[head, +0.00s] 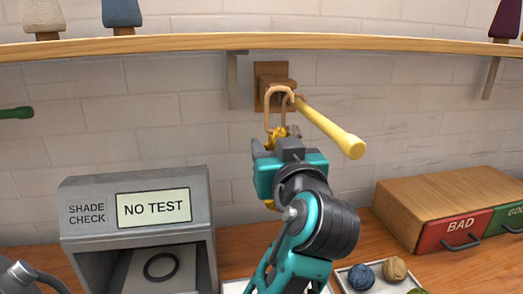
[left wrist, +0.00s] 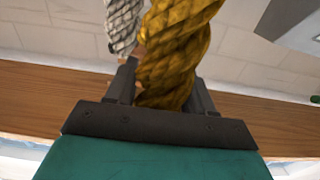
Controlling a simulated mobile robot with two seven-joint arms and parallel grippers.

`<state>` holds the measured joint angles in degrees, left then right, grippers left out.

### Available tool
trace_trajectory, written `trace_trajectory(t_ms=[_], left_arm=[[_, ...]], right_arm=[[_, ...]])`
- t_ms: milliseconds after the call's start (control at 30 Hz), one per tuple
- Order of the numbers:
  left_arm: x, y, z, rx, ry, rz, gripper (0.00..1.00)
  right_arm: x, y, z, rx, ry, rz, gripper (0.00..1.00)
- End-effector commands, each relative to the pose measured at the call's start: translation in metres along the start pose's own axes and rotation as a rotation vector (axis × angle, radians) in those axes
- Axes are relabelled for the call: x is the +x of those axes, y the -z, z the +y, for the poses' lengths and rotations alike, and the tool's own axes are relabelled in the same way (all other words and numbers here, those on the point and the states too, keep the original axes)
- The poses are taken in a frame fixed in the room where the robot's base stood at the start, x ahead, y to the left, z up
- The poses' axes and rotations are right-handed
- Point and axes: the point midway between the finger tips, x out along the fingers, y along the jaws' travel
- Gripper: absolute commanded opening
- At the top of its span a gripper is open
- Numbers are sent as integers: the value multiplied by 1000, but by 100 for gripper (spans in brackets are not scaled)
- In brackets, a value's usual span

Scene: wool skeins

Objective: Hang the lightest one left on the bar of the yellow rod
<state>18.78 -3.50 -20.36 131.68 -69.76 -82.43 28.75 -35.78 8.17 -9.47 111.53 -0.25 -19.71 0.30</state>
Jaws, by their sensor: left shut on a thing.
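The yellow rod (head: 328,126) sticks out from a brown wooden wall mount (head: 265,75). My left gripper (head: 283,143) is just below the rod's wall end. It is shut on a gold twisted skein (left wrist: 180,45), which shows small above the jaws in the head view (head: 275,136). A tan loop (head: 268,105) rises above the skein to the base of the rod. I cannot tell whether it passes around the bar. A grey-white skein (left wrist: 122,25) is beside the gold one in the left wrist view. My right gripper is not in view.
A wooden shelf (head: 190,44) runs above the rod. A grey shade check box (head: 75,190) reading NO TEST stands left. A drawer cabinet (head: 440,195) with a red BAD drawer stands right. Wool balls lie in a tray (head: 345,288). A green rod (head: 14,113) is at far left.

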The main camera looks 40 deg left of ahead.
Motion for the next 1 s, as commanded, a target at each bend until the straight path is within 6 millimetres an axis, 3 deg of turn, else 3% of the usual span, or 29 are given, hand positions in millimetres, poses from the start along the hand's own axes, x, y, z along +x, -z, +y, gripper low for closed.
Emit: trace_trajectory(t_ms=[633, 833, 1000], left_arm=[[0, 0, 53, 1, 0, 1, 23], [0, -18, 53, 0, 0, -1, 23], [0, -24, 53, -1, 0, 0, 23]], right_arm=[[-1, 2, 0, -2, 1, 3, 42], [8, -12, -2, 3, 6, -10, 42], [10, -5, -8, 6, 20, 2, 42]])
